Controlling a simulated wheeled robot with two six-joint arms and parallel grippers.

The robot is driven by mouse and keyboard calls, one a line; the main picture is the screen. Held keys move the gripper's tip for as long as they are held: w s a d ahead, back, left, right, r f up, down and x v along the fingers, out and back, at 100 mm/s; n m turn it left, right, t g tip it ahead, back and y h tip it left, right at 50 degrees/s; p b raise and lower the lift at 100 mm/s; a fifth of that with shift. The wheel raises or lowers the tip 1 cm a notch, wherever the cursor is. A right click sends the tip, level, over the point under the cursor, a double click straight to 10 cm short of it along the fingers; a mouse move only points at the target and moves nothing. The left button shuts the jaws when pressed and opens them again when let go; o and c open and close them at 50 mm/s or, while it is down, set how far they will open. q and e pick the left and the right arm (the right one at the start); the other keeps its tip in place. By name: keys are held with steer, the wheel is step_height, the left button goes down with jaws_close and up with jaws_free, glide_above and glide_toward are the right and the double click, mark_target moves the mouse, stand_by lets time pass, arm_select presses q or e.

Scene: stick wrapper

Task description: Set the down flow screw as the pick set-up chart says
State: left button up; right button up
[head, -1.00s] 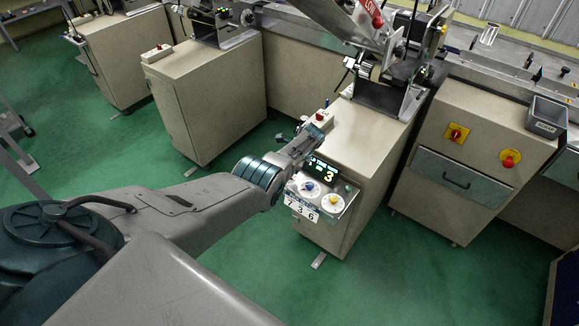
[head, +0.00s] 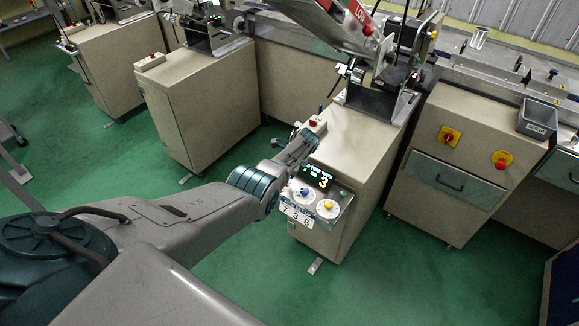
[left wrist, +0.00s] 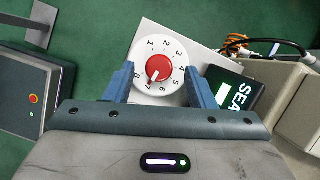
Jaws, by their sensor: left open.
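In the left wrist view a red knob (left wrist: 159,68) sits at the centre of a white dial (left wrist: 142,55) numbered 1 to 8. My left gripper (left wrist: 159,80) is open, with one blue finger on each side of the dial; I cannot tell whether either touches. In the head view my left gripper (head: 302,148) is over the left side of the control panel and hides the red knob. Two other white dials show there, with a blue knob (head: 304,192) and a yellow knob (head: 328,205). My right gripper is not in view.
A card (head: 297,215) below reads 7 3 6. A white box with a red button (head: 316,121) sits on the cabinet. A grey bin (head: 538,118) stands at right. Green floor is clear in front.

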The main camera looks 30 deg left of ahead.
arm_select(q)
steer(key=s+p+v, duration=0.1)
steer(key=v, duration=0.9)
steer(key=shift+w, duration=0.45)
